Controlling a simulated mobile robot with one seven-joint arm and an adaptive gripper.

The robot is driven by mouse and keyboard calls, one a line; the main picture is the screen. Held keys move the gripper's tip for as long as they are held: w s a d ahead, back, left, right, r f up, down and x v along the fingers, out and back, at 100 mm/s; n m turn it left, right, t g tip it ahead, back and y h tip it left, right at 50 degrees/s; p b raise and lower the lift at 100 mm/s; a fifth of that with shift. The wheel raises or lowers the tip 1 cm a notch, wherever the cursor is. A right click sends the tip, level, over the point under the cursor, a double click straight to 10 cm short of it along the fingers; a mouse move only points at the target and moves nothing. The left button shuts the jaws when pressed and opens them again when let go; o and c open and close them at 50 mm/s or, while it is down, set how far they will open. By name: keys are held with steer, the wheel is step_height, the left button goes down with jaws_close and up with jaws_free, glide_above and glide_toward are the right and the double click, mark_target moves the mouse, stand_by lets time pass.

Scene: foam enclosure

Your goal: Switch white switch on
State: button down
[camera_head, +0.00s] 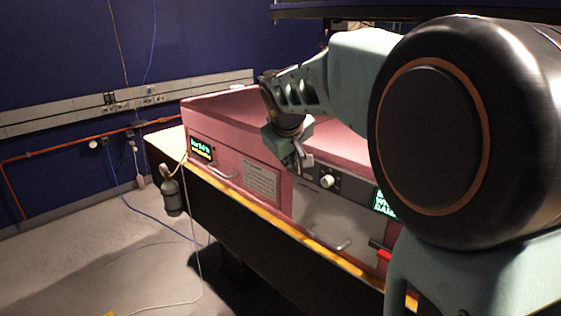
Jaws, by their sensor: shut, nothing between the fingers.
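A white round knob (328,181) sits on a dark grey control panel (352,189) on the front of the pink foam enclosure (222,106). It is the white control that I can make out; I cannot tell whether it is on or off. My gripper (303,164) points down in front of the panel, just left of and slightly above the knob. It is shut and empty. A small pale patch beside the fingertips is too small to identify, and I cannot tell whether the fingers touch the panel. My arm hides the enclosure's right part.
Metal handles (330,244) stick out from the enclosure's front. A display with green text (201,149) is at its left end, and a red part (380,252) at lower right. A grey bottle (172,192) hangs beside the table's left end. The floor at left is mostly open.

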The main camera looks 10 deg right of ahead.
steer(key=shift+d+r, duration=0.1)
steer(key=shift+r, duration=0.05)
stand_by(0.3)
steer(key=p, duration=0.3)
steer(key=shift+w+d+g+y+p, duration=0.25)
steer(key=shift+d+g+y+p, duration=0.05)
steer(key=shift+g+y, duration=0.1)
steer(key=shift+r, duration=0.2)
steer(key=shift+r+p, duration=0.6)
steer(key=shift+r, duration=0.05)
